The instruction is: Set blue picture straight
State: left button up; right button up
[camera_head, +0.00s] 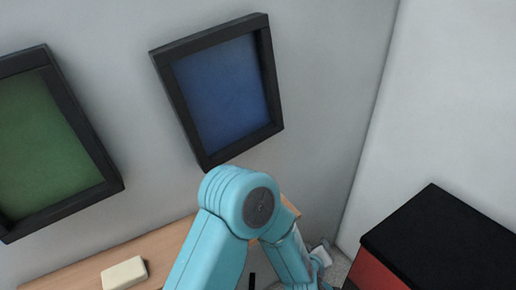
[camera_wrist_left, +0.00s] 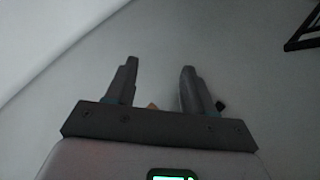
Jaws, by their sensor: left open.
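The blue picture (camera_head: 220,92) hangs on the grey wall in a thick black frame, right of the green picture. Its edges slant in the head view, but the neighbouring green picture slants too, so I cannot tell its true tilt. My right gripper is not in view.
The green picture (camera_head: 45,145) hangs at the left. Below is a wooden surface (camera_head: 75,265) with a cream block (camera_head: 124,274). A black-topped red box (camera_head: 440,240) stands at lower right. A dark frame corner (camera_wrist_left: 304,32) shows at upper right of the wrist view.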

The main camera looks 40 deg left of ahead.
aim_at(250, 145)
pick_arm(q)
jog(key=w+a+r+n+t+y+b, duration=0.1)
jog(key=w+a+r+n+y, duration=0.2)
jog(key=r+n+y, duration=0.45)
jog(key=s+a+r+n+g+y+b, duration=0.1)
jog(key=s+a+r+n+g+y, duration=0.25)
jog(key=r+n, duration=0.45)
jog(key=s+a+r+n+g+y+b, duration=0.1)
jog(key=s+a+r+n+g+y, duration=0.2)
jog(key=r+n, duration=0.5)
jog(key=shift+m+g, duration=0.25)
jog(key=shift+m, duration=0.7)
jog(key=x, duration=0.4)
jog(key=p+x, duration=0.1)
jog(key=x, duration=0.4)
jog(key=r+p+x, duration=0.1)
jog(key=x, duration=0.4)
jog(key=shift+s+a, duration=0.3)
